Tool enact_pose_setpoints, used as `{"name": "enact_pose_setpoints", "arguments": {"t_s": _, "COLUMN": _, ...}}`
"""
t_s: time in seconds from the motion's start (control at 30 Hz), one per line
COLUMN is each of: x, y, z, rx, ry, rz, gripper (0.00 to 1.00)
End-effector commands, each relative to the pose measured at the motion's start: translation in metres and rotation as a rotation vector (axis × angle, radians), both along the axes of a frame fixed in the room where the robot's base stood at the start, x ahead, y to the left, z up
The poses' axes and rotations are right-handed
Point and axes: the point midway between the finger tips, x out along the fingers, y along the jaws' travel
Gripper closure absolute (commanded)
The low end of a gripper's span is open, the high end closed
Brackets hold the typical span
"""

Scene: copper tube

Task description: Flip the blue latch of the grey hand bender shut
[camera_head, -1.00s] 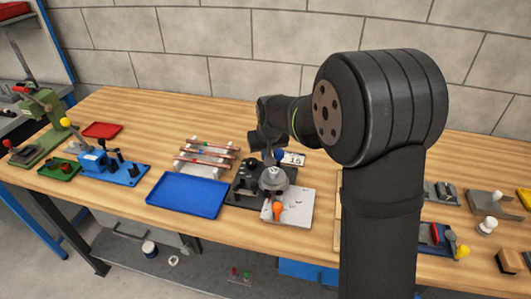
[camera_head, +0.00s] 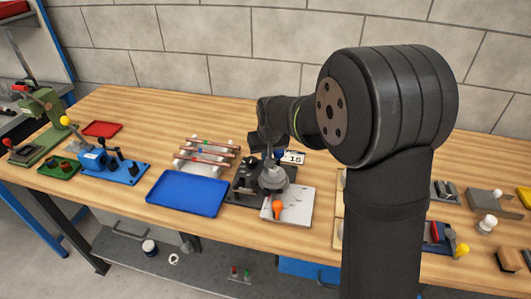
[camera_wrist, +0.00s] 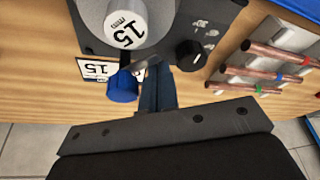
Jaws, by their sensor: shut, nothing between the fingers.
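The grey hand bender (camera_head: 248,190) stands mid-table, with a dark base and a round grey die (camera_wrist: 128,22) marked 15. Its latch has a blue knob (camera_wrist: 122,86), which also shows in the head view (camera_head: 280,153) at the back of the die. My gripper (camera_wrist: 157,68) is shut and empty. Its fingers are right beside the knob, to its right in the wrist view, at the base's edge. A thin grey lever runs from the knob towards the fingertips. I cannot tell whether the fingers touch it. In the head view my wrist partly hides the bender's back.
A black knob (camera_wrist: 190,53) rises from the base. A rack with copper tubes (camera_wrist: 262,75) and a blue tray (camera_head: 187,193) lie to the bender's left in the head view. A pale plate with an orange handle (camera_head: 277,209) is in front. A 15 label (camera_wrist: 97,69) lies behind.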

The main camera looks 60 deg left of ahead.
Motion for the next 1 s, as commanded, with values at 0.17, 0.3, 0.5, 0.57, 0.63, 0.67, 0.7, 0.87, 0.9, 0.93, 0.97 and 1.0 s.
{"name": "enact_pose_setpoints", "arguments": {"t_s": 0.17, "x": -0.001, "y": -0.007, "z": 0.000, "rx": -0.001, "ry": 0.000, "rz": 0.000, "gripper": 1.00}}
{"name": "enact_pose_setpoints", "arguments": {"t_s": 0.3, "x": -0.002, "y": -0.013, "z": 0.000, "rx": -0.001, "ry": 0.001, "rz": -0.001, "gripper": 1.00}}
{"name": "enact_pose_setpoints", "arguments": {"t_s": 0.5, "x": -0.001, "y": -0.018, "z": 0.000, "rx": -0.001, "ry": 0.001, "rz": -0.001, "gripper": 1.00}}
{"name": "enact_pose_setpoints", "arguments": {"t_s": 0.57, "x": -0.001, "y": -0.020, "z": 0.000, "rx": -0.001, "ry": 0.001, "rz": -0.001, "gripper": 1.00}}
{"name": "enact_pose_setpoints", "arguments": {"t_s": 0.63, "x": -0.001, "y": -0.020, "z": 0.000, "rx": -0.001, "ry": 0.000, "rz": 0.000, "gripper": 1.00}}
{"name": "enact_pose_setpoints", "arguments": {"t_s": 0.67, "x": -0.001, "y": -0.020, "z": 0.000, "rx": -0.001, "ry": 0.000, "rz": 0.000, "gripper": 1.00}}
{"name": "enact_pose_setpoints", "arguments": {"t_s": 0.7, "x": -0.001, "y": -0.020, "z": 0.000, "rx": -0.001, "ry": 0.000, "rz": 0.000, "gripper": 1.00}}
{"name": "enact_pose_setpoints", "arguments": {"t_s": 0.87, "x": 0.000, "y": -0.019, "z": 0.000, "rx": -0.001, "ry": 0.000, "rz": 0.000, "gripper": 1.00}}
{"name": "enact_pose_setpoints", "arguments": {"t_s": 0.9, "x": 0.000, "y": -0.019, "z": 0.000, "rx": -0.001, "ry": 0.000, "rz": 0.000, "gripper": 1.00}}
{"name": "enact_pose_setpoints", "arguments": {"t_s": 0.93, "x": 0.001, "y": -0.018, "z": 0.000, "rx": -0.001, "ry": 0.000, "rz": 0.000, "gripper": 1.00}}
{"name": "enact_pose_setpoints", "arguments": {"t_s": 0.97, "x": 0.001, "y": -0.017, "z": 0.000, "rx": -0.001, "ry": 0.000, "rz": 0.000, "gripper": 1.00}}
{"name": "enact_pose_setpoints", "arguments": {"t_s": 1.0, "x": 0.002, "y": -0.016, "z": 0.000, "rx": -0.001, "ry": 0.000, "rz": 0.000, "gripper": 1.00}}
